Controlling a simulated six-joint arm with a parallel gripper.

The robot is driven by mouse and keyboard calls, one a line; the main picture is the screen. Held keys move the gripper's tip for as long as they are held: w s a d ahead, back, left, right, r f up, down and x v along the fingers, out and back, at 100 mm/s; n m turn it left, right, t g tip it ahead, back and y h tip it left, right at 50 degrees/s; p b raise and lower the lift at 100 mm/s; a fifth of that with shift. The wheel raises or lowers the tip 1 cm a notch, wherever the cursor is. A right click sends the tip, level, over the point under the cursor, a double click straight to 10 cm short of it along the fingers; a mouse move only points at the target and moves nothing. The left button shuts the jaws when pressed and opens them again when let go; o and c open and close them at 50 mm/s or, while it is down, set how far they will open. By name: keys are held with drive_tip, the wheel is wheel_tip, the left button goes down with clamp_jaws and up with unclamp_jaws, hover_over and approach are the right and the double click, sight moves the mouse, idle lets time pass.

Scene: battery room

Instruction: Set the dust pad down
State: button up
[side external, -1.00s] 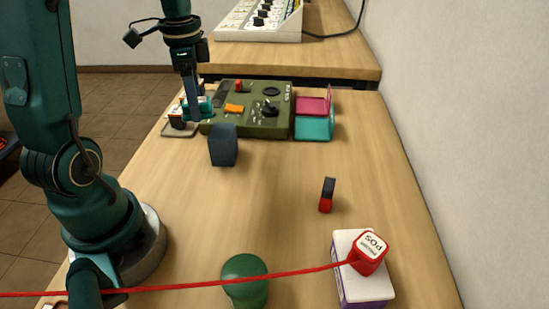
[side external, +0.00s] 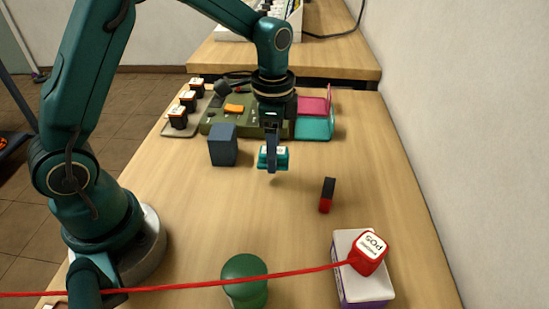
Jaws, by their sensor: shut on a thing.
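The dust pad appears to be the small teal block with a pale top (side external: 282,160) in the side external view. My gripper (side external: 272,164) points down and is shut on it, with one finger covering part of its near face. The pad is over the bare middle of the table (side external: 240,205), to the right of a dark blue block (side external: 222,146). I cannot tell how far it is above the tabletop.
Behind are a green panel (side external: 218,128), a grey tray with several dark pieces (side external: 171,133) and a teal and pink holder (side external: 313,128).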

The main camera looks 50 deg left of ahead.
sight(275, 180)
drive_tip(key=shift+w+d+f, duration=0.1)
drive_tip(key=shift+d+f, duration=0.1)
drive_tip(key=shift+d, duration=0.05)
drive_tip(key=shift+f, duration=1.95)
drive_tip(key=shift+f, duration=0.1)
drive_tip(key=o, duration=1.3)
drive_tip(key=shift+o, duration=0.2)
